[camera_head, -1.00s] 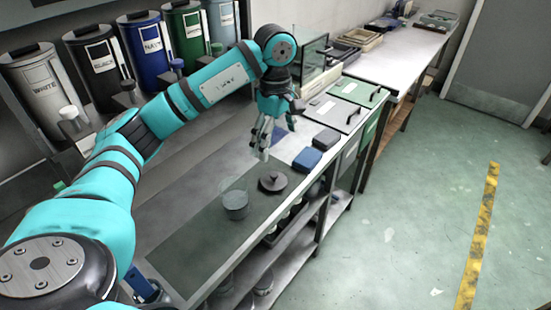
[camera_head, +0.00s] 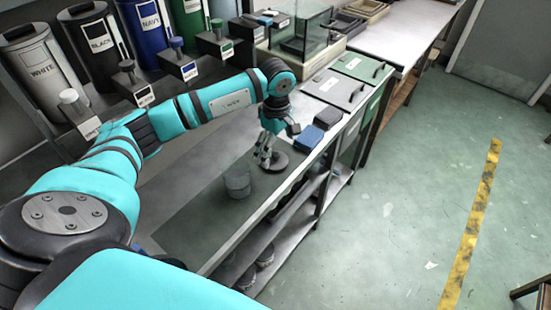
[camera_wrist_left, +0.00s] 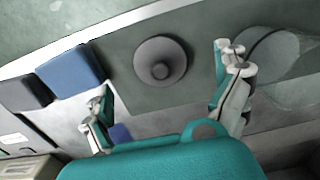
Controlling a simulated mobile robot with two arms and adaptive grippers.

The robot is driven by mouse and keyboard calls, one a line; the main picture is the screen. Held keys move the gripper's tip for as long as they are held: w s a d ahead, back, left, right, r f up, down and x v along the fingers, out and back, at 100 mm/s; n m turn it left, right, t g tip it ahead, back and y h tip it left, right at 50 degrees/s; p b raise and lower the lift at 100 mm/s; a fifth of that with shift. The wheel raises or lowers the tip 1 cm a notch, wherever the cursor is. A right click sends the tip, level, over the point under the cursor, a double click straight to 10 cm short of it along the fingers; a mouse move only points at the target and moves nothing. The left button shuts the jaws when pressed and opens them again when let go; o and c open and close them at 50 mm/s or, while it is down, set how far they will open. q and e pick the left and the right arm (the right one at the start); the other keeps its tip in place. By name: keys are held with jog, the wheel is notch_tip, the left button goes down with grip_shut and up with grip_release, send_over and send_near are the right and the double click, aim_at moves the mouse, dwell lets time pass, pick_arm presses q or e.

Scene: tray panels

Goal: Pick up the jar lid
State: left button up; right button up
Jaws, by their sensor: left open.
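The jar lid (camera_head: 275,164) is a dark grey disc with a knob on top. It lies flat on the dark mat (camera_head: 190,235) near the bench's front edge. In the left wrist view the lid (camera_wrist_left: 161,61) shows whole, with its knob towards the camera. A clear glass jar (camera_head: 237,182) stands on the mat to the left of the lid; it also shows in the left wrist view (camera_wrist_left: 272,55). My left gripper (camera_head: 266,163) is open, just above and beside the lid, partly in front of it. In the left wrist view its fingers (camera_wrist_left: 164,92) are spread and empty.
Labelled canisters (camera_head: 98,45) line the back wall.

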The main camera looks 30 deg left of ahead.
aim_at(276, 154)
pick_arm(q)
notch_tip(276, 154, down, 4)
jog(key=shift+a+r+p, duration=0.1)
jog(key=shift+p, duration=0.7)
jog(key=shift+f, duration=0.5)
jog(key=shift+c, duration=0.9)
jog(key=c, duration=0.9)
pick_arm(e)
jog(key=shift+s+d+r, duration=0.15)
jog(key=shift+s+r, duration=0.15)
jog(key=shift+r, duration=0.2)
jog(key=shift+s+d+r, duration=0.15)
jog(key=shift+s+r, duration=0.15)
jog(key=shift+r, duration=0.15)
